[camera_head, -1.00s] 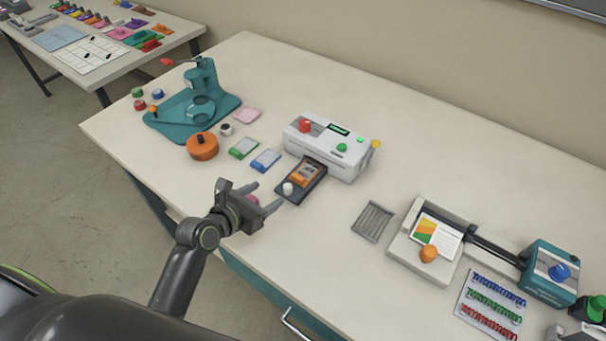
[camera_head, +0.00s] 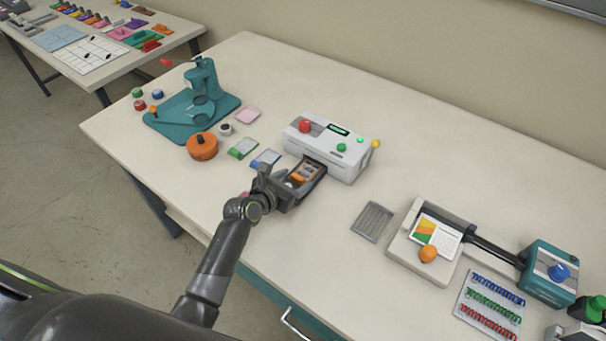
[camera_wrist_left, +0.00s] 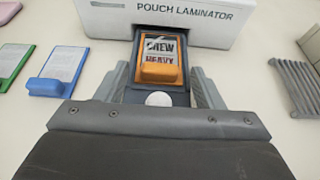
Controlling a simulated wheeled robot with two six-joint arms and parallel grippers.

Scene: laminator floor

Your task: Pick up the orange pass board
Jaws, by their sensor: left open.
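The orange pass board (camera_head: 309,171), an orange piece with a printed card, lies on the dark feed tray in front of the white pouch laminator. In the left wrist view the board (camera_wrist_left: 160,66) shows the words "CREW" and "HEAVY". My left gripper (camera_head: 290,182) is open at the near end of the tray. In the left wrist view its fingers (camera_wrist_left: 160,88) stand on either side of the tray, near the board's lower end. I cannot tell whether they touch the tray. The gripper partly hides the tray in the head view. My right gripper is not in view.
The pouch laminator (camera_head: 326,148) stands just beyond the tray. A blue board (camera_head: 266,158) and a green board (camera_head: 243,148) lie to the left. A grey ribbed rack (camera_head: 372,221) lies to the right, with bare table between.

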